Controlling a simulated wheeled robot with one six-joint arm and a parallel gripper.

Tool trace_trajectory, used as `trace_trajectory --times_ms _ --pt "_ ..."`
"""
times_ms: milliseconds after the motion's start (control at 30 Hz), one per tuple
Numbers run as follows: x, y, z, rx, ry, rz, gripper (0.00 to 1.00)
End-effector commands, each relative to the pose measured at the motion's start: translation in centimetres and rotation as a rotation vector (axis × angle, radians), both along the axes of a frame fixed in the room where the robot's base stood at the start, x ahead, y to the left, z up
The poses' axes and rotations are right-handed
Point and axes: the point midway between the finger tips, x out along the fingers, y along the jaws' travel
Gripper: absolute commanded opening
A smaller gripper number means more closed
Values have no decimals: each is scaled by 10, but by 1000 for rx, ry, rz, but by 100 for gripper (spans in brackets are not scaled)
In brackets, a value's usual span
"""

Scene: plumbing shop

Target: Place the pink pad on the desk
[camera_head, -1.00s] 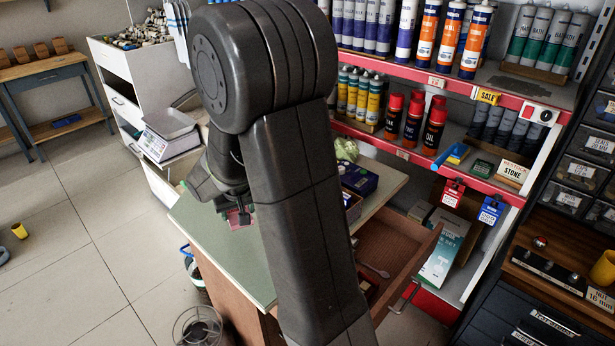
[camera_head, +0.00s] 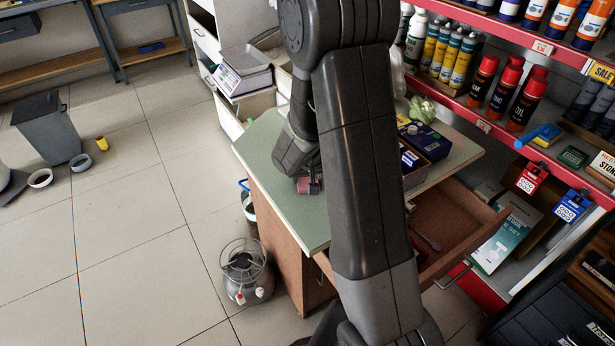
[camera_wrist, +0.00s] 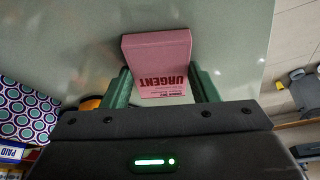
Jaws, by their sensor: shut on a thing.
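The pink pad (camera_wrist: 158,60), marked "URGENT", sits between the two green fingers of my gripper (camera_wrist: 162,88) in the wrist view. In the head view the pad (camera_head: 308,185) shows as a small pink patch at the tip of my gripper (camera_head: 306,180), over the left part of the desk. The desk (camera_head: 262,150) has a pale green top and brown sides, with a drawer (camera_head: 455,222) pulled out at its right. My gripper is shut on the pad. I cannot tell whether the pad touches the desk top. My arm hides the middle of the desk.
A dark blue box (camera_head: 428,141) stands at the desk's back right. A scale (camera_head: 243,70) sits on a white cabinet behind. A wire-caged round object (camera_head: 245,273) stands on the floor left of the desk. Red-edged shelves with bottles (camera_head: 507,90) rise at the right. The near-left desk top is clear.

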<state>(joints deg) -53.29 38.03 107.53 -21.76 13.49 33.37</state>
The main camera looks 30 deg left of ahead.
Motion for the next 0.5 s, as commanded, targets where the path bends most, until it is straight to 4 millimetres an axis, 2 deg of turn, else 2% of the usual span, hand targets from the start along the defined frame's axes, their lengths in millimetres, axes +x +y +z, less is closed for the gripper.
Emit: trace_trajectory --times_ms 267,300,400,500 --pt "0 0 -2 2 -1 -1 31" --pt "0 0 -2 2 -1 -1 56" --pt "0 0 -1 1 -1 -1 75" --pt "0 0 -1 1 -1 -1 76"
